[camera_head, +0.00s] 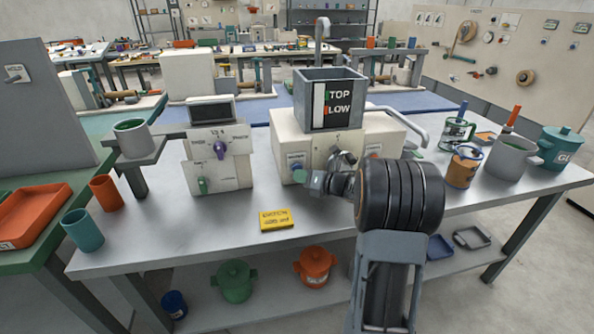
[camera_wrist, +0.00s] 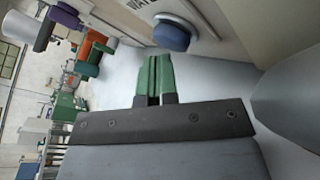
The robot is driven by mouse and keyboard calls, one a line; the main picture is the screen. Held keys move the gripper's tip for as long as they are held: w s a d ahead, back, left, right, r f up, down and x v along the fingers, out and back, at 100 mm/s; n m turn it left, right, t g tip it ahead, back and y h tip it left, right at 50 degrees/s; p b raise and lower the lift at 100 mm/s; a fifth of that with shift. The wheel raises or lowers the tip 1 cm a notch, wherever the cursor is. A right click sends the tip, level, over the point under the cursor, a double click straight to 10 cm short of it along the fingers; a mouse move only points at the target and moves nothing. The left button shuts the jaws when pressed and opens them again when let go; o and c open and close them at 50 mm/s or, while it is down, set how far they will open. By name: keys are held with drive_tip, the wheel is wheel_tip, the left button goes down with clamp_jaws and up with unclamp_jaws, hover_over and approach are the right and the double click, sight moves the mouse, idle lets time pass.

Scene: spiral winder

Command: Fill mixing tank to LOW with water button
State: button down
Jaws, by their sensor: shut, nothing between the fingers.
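The mixing tank (camera_head: 312,92) is a grey open box on a cream machine body (camera_head: 318,143), with a front level strip marked TOP and LOW. Its inside looks dark grey; I cannot make out any water level. The water button (camera_wrist: 172,36) is a round blue button on the cream front in the wrist view, beside a partly cut-off label. It also shows in the head view (camera_head: 296,166), partly hidden by my gripper. My gripper (camera_head: 300,177) is shut and empty, its green fingers (camera_wrist: 153,75) together just in front of and below the button, apparently apart from it.
A reddish button (camera_head: 375,152) sits on the machine's right front, beyond my arm. A cream control box with a purple knob (camera_head: 220,147) stands left. A yellow sign (camera_head: 276,219) lies at the table front. Mugs and a teal pot (camera_head: 562,147) stand right.

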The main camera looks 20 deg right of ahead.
drive_tip(key=shift+w+d, duration=0.1)
drive_tip(key=shift+w, duration=0.2)
drive_tip(key=shift+w+r+b, duration=0.2)
drive_tip(key=shift+r+b, duration=0.05)
drive_tip(key=shift+b, duration=0.05)
idle(3.1)
drive_tip(key=shift+s+f, duration=0.1)
drive_tip(key=shift+s+d+f+b, duration=0.1)
drive_tip(key=shift+s+f+b, duration=0.05)
drive_tip(key=shift+s+b, duration=0.4)
drive_tip(key=shift+s, duration=0.2)
drive_tip(key=shift+a, duration=0.2)
drive_tip(key=shift+s+a+b, duration=0.25)
drive_tip(key=shift+s+b, duration=0.25)
drive_tip(key=shift+s, duration=0.75)
drive_tip(key=shift+s+a+b, duration=0.25)
drive_tip(key=shift+s+b, duration=0.2)
drive_tip(key=shift+s, duration=0.8)
idle(0.7)
